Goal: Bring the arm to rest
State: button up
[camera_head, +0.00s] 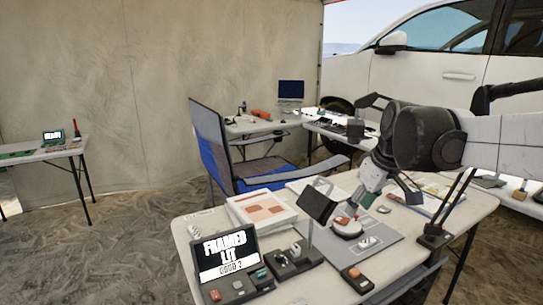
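My arm reaches in from the right over the near table (190,238). My gripper (360,197) points down and to the left, low over the grey board on that table. Its fingers are small and partly hidden, so I cannot tell whether they are open or shut. Just below it is a round white and red object (346,228); I cannot tell whether the gripper touches it. A dark tilted panel on a stand (318,202) is close to the left of the gripper.
Another table (250,128) is at the back. Open sandy floor lies left.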

jog(key=s+f+m+t, duration=0.1)
jog(key=s+f+m, duration=0.2)
jog(key=s, duration=0.8)
jog(key=s+a+f+m+t+h+p, duration=0.1)
jog(key=s+f+m+t, duration=0.1)
jog(key=s, duration=0.9)
notch_tip(320, 180, down, 3)
jog(key=shift+s+r+m+h, duration=0.1)
jog(key=shift+s+m+h, duration=0.2)
jog(key=shift+m, duration=0.4)
